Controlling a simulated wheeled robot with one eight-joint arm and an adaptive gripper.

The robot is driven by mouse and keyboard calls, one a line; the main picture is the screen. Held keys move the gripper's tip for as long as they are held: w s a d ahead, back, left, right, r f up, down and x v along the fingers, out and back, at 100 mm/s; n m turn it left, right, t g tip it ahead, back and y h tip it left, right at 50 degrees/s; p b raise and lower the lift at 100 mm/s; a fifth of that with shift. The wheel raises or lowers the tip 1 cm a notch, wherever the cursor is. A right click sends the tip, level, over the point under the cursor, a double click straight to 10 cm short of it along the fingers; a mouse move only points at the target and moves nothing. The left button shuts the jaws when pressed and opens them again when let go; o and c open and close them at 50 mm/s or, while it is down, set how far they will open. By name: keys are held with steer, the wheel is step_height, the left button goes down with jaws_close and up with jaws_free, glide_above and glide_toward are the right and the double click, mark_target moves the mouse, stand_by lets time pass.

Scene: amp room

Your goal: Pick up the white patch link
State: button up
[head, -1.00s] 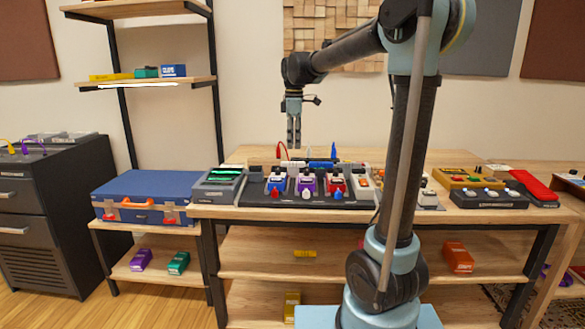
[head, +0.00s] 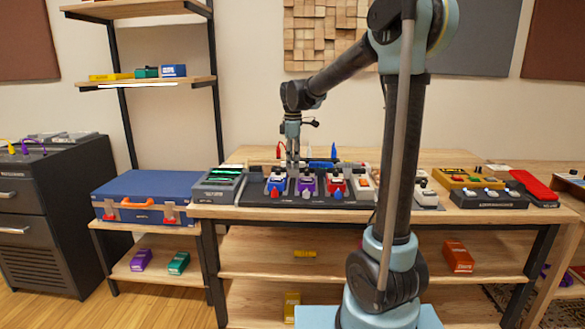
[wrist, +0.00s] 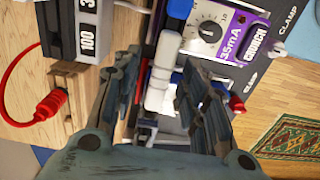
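The white patch link (wrist: 162,72) is in the middle of the wrist view, a pale bar among the pedals' end faces. My gripper (wrist: 160,85) is open, with one finger on each side of the link. I cannot tell whether either finger touches it. In the head view my gripper (head: 292,160) points down over the back of the pedalboard (head: 258,199), behind the pedals. A small white piece (head: 308,152) shows just right of it there; I cannot tell whether it is the same link.
The purple pedal (wrist: 218,30) is close to the right finger in the wrist view. A red plug with cable (wrist: 48,104) lies to the left. A blue plug (head: 333,152) stands behind the board. A blue case (head: 150,190) is on the left.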

steer(key=shift+f, duration=0.25)
stand_by(0.5)
jaws_close()
